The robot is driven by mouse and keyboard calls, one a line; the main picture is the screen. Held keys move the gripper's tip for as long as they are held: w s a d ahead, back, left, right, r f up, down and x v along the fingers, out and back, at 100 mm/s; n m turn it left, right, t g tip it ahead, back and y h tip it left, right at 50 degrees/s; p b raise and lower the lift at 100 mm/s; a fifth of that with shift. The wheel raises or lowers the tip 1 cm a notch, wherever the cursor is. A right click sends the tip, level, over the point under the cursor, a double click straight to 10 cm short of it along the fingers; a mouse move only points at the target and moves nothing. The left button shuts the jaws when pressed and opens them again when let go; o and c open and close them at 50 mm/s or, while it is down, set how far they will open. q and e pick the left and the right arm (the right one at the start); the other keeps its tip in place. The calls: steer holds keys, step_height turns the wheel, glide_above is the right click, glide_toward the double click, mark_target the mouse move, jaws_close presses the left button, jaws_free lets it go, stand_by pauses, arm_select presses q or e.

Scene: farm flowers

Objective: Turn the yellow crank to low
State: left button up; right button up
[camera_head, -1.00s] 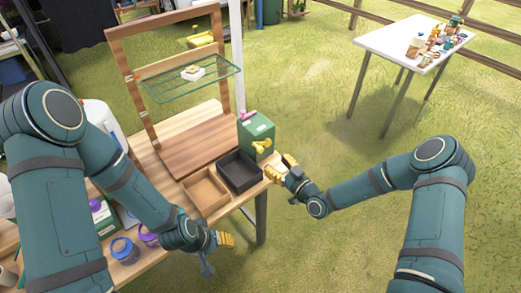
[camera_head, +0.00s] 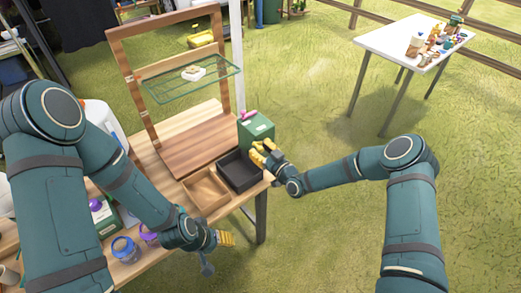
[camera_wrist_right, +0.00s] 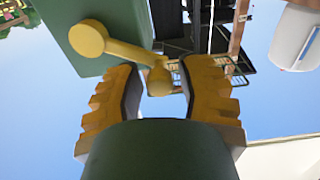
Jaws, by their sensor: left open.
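The yellow crank (camera_wrist_right: 120,47) is mounted on the face of a green box (camera_head: 256,128), which stands at the right end of the wooden table. In the right wrist view its round hub is at upper left and its arm runs down right to a knob. My right gripper (camera_wrist_right: 160,88) is open, with the knob between its two yellow fingers and small gaps beside it. In the head view this gripper (camera_head: 262,157) covers the crank. The green box also shows in the right wrist view (camera_wrist_right: 70,20). My left gripper (camera_head: 228,238) is open and empty off the table's front edge.
A black tray (camera_head: 240,186) and a brown wooden tray (camera_head: 222,202) sit beside the box. A wooden frame with a green wire shelf (camera_head: 205,87) stands behind. Jars (camera_head: 125,250) are near my left arm.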

jaws_close()
arm_select(q)
steer(key=shift+f, duration=0.1)
arm_select(e)
steer(key=shift+s+a+f+n+b, duration=0.1)
steer(key=shift+f+n+b, duration=0.2)
steer(key=shift+b, duration=0.35)
steer(key=f+n+b, duration=0.1)
steer(key=b, duration=0.1)
steer(key=f+n+b, duration=0.1)
steer(key=n+b, duration=0.1)
steer(key=b, duration=0.1)
steer(key=f+n+b, duration=0.1)
steer(key=n+b, duration=0.1)
steer(key=b, duration=0.1)
steer(key=shift+s+a+f, duration=0.25)
steer(key=shift+a, duration=0.05)
arm_select(q)
step_height(320, 180, down, 12)
steer(key=s+b, duration=0.2)
steer(key=shift+d+g, duration=0.3)
steer(key=shift+d, duration=0.05)
arm_select(e)
steer(key=shift+f+n, duration=0.2)
steer(key=shift+n, duration=0.5)
